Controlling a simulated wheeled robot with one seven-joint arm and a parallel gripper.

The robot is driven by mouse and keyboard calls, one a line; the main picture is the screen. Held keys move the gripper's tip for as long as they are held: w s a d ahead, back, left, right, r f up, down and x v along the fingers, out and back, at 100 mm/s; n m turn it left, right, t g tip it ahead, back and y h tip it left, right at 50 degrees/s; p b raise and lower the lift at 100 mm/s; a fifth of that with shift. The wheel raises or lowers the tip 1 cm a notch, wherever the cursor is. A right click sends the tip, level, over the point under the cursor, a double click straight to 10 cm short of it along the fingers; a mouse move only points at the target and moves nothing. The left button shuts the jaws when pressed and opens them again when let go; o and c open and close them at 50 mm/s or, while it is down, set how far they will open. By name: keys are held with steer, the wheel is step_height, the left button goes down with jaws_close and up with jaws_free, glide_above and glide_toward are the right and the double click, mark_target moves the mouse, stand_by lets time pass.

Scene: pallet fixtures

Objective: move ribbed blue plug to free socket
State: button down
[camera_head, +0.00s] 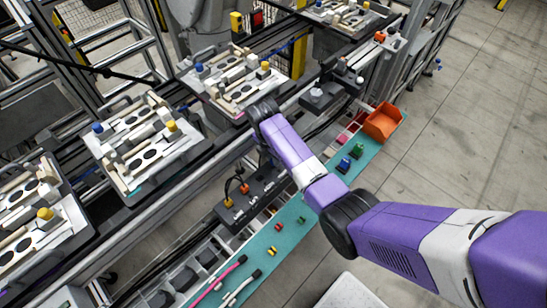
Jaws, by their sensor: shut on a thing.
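My gripper (266,161) is a dark shape mostly hidden below my purple arm, just above a black socket block (230,215). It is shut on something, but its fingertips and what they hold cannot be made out. The block carries orange-topped plugs (245,188) with black cables, and its right part is partly covered by my arm. No free socket can be made out clearly.
Pallets with pale fixtures (130,195) stand along the conveyor at left and back. An orange bin (382,122) sits at the end of the teal strip (262,243). Small coloured pieces and pink and white cables (222,272) lie on the strip. Floor at right is clear.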

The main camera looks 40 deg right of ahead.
steer(key=shift+f, duration=0.45)
stand_by(0.4)
steer(key=c, duration=1.3)
jaws_free()
steer(key=shift+a+r+b, duration=0.1)
steer(key=shift+a+r, duration=0.1)
steer(key=shift+r, duration=1.1)
steer(key=shift+a+r+b, duration=0.15)
steer(key=shift+a+r, duration=0.05)
steer(key=shift+r, duration=1.1)
steer(key=shift+a+r+b, duration=0.1)
steer(key=shift+a+r, duration=0.1)
steer(key=shift+r, duration=1.1)
steer(key=shift+s, duration=0.1)
